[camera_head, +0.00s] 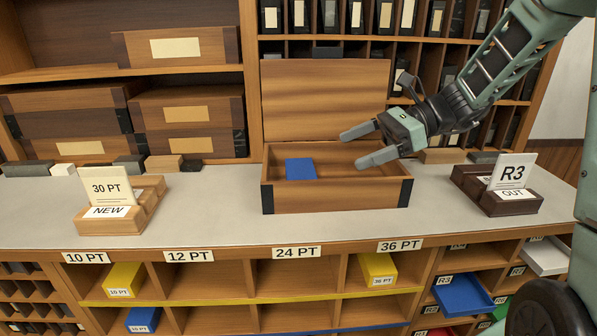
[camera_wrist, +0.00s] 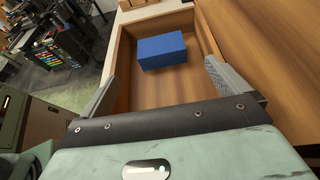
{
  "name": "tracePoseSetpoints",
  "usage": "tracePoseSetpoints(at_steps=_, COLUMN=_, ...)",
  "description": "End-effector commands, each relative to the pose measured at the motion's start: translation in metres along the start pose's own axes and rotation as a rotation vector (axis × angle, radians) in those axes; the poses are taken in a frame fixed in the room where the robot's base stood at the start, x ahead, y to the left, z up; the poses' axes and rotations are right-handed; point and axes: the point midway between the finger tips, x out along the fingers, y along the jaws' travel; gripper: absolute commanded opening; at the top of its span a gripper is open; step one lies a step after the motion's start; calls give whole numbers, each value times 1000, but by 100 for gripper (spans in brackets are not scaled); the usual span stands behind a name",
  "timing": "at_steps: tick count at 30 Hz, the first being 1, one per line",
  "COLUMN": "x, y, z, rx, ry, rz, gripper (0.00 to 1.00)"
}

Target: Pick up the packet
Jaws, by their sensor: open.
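The packet is a blue block (camera_head: 300,168) lying inside an open wooden box (camera_head: 335,198) on the counter, toward the left side of the box. In the wrist view the blue packet (camera_wrist: 162,51) lies on the box floor, beyond my fingertips and roughly between their lines. My gripper (camera_head: 352,148) is open and empty, above the right part of the box, its fingers pointing left toward the packet. In the wrist view the two fingers (camera_wrist: 160,80) are spread wide. Nothing touches the packet except the box.
The raised box lid (camera_head: 325,100) stands behind the box. A "30 PT / NEW" card holder (camera_head: 108,220) stands at left, and an "R3 / OUT" holder (camera_head: 500,200) at right. Pigeonholes (camera_head: 295,275) with yellow and blue packets lie below the counter (camera_head: 220,215).

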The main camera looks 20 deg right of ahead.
Motion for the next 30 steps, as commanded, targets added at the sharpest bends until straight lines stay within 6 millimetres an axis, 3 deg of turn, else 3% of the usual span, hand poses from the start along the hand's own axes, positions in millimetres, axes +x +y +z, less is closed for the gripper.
tracePoseSetpoints(at_steps=9, x=66, y=1, z=2, rx=3, ry=-1, rz=5, gripper=100)
tracePoseSetpoints(at_steps=20, x=96, y=0, z=1, rx=0, ry=-1, rz=4, gripper=100)
tracePoseSetpoints(at_steps=30, x=142, y=1, z=1, rx=1, ry=-1, rz=3, gripper=100)
